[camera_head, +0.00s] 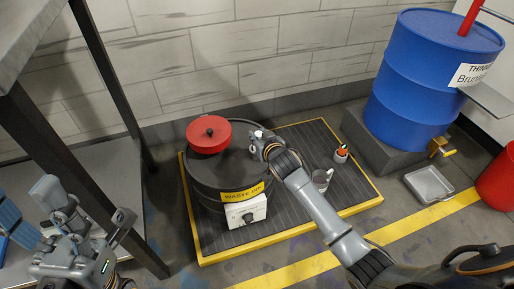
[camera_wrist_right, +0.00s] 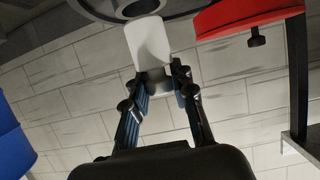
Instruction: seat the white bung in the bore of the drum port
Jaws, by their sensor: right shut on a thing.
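The white bung (camera_wrist_right: 148,42) is between the fingertips of my right gripper (camera_wrist_right: 160,80), which is shut on it. In the head view the right gripper (camera_head: 263,142) is at the right rim of the dark waste-ink drum (camera_head: 195,185), with a bit of white (camera_head: 258,133) at its tip. My left gripper (camera_head: 86,203) is open and empty at the lower left.
A red lid (camera_head: 209,136) with a black knob sits on the drum's left side. A blue barrel (camera_head: 420,75) stands at right.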

